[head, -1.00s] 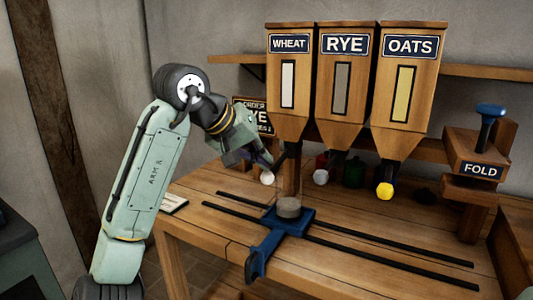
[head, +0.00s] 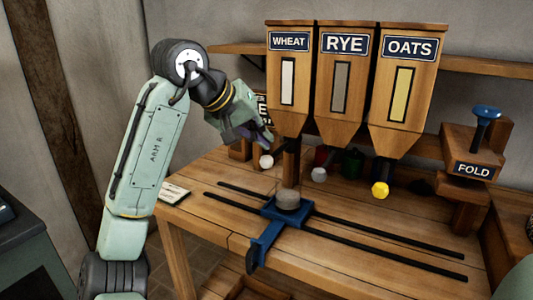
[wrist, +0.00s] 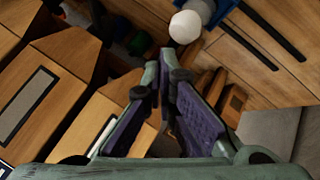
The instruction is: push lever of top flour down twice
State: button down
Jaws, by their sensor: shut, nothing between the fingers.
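The wheat hopper (head: 288,110), rye hopper (head: 345,100) and oats hopper (head: 405,100) hang in a row above the bench. Their levers end in a white knob (head: 266,161) for wheat, a greyish knob (head: 319,174) for rye and a yellow knob (head: 380,190) for oats. My gripper (head: 268,143) is shut and empty, with its tips just above the wheat knob; contact cannot be told. The wrist view shows the white knob (wrist: 185,27) beyond the fingertips (wrist: 160,72). The order board (head: 262,108) is mostly hidden behind my gripper.
A round grey-brown container (head: 288,200) sits on a blue carriage (head: 268,243) across two dark rails below the hoppers. A FOLD station (head: 473,170) with a blue-topped handle stands at the right. A small card (head: 173,192) lies at the bench's left. The front of the bench is clear.

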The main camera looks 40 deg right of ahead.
jog(key=shift+r+p, duration=0.95)
jog(key=shift+r, duration=1.55)
